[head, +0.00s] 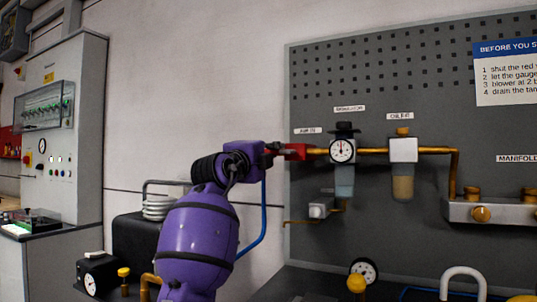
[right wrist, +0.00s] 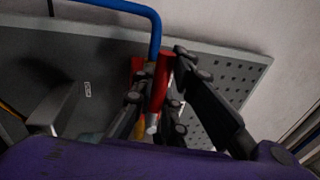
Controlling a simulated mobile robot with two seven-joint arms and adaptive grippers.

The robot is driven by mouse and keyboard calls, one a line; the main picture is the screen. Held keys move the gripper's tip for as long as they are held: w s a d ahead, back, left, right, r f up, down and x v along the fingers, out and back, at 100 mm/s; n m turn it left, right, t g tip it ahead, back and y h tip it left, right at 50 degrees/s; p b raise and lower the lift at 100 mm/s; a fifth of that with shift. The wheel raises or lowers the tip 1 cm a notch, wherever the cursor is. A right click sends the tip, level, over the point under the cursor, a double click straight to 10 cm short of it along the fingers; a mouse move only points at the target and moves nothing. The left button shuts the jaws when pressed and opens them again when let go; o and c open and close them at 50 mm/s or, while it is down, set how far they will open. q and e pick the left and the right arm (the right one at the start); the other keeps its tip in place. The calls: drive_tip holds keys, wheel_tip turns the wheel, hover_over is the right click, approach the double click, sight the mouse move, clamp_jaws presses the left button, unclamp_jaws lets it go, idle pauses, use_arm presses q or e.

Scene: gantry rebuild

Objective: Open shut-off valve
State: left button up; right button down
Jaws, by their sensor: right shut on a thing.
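The shut-off valve's red part (head: 297,151) is at the left end of the brass pipe on the grey panel, under the AIR IN label. My right gripper (head: 270,151) reaches it from the left. In the right wrist view the red lever (right wrist: 161,82) stands between the two dark fingers of my right gripper (right wrist: 158,90). The gripper is shut on the lever. The lever's exact angle to the pipe is hard to tell, as my purple wrist covers much of the area. My left gripper is not in view.
A regulator with a gauge (head: 342,150) and an oiler (head: 403,150) sit right of the valve on the pipe. A blue hose (head: 262,225) hangs below my wrist and shows close by in the right wrist view (right wrist: 153,22). A steel manifold (head: 500,212) is further right.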

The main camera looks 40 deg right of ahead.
drive_tip(key=c, duration=1.7)
unclamp_jaws()
drive_tip(key=shift+c, duration=0.2)
drive_tip(key=shift+s+a, duration=0.1)
drive_tip(key=shift+a, duration=0.1)
drive_tip(key=v, duration=1.1)
drive_tip(key=shift+s+a, duration=0.2)
drive_tip(key=shift+a, duration=0.1)
